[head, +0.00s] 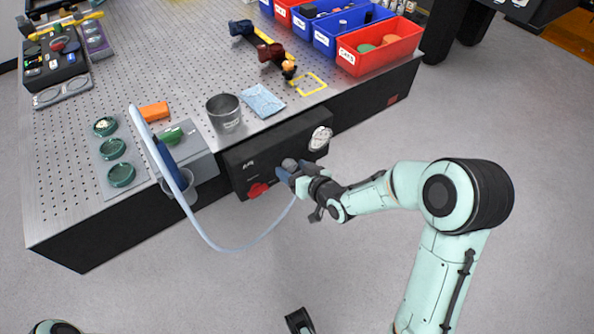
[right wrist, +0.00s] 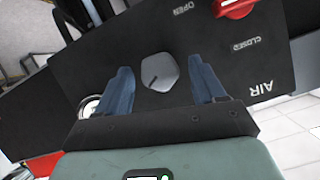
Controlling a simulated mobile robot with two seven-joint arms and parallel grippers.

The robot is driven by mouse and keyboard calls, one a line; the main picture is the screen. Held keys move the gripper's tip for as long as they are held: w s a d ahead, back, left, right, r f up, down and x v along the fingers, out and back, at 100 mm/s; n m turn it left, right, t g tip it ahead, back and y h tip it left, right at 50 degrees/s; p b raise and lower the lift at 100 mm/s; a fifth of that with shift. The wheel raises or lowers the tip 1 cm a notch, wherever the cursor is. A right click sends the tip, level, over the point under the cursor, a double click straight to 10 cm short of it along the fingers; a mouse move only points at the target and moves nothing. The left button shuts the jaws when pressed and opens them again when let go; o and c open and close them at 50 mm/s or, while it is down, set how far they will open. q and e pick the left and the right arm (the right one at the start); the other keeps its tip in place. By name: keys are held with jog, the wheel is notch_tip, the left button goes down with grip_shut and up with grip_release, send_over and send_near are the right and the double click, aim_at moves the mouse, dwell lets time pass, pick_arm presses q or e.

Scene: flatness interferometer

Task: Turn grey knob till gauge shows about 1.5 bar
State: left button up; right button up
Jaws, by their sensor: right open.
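The grey knob (head: 289,163) is on the front of the black air panel (head: 240,165). In the right wrist view the knob (right wrist: 160,72) is a rounded grey shape with a dark line, between my blue fingers. My right gripper (right wrist: 160,90) is open, with a visible gap between each finger and the knob. In the head view my right gripper (head: 291,172) is at the panel and partly covers the knob. The round white gauge (head: 320,138) is at the panel's upper right; its reading is too small to tell. It is partly hidden in the right wrist view (right wrist: 88,107).
A red valve handle (head: 258,190) is left of the knob on the panel. A pale hose (head: 235,247) loops in front of the bench. A metal cup (head: 224,112) and blue cloth (head: 263,100) are on the perforated bench top (head: 75,125) above. Open floor lies in front.

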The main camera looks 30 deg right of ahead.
pick_arm(q)
jog(key=w+a+f+t+y+b, duration=0.1)
jog(key=w+a+f+t+b, duration=0.1)
jog(key=w+f+b, duration=0.4)
jog(key=shift+w+a+f, duration=0.3)
jog(key=shift+f, duration=0.15)
pick_arm(e)
jog(key=v, duration=1.3)
jog(key=shift+s, duration=0.2)
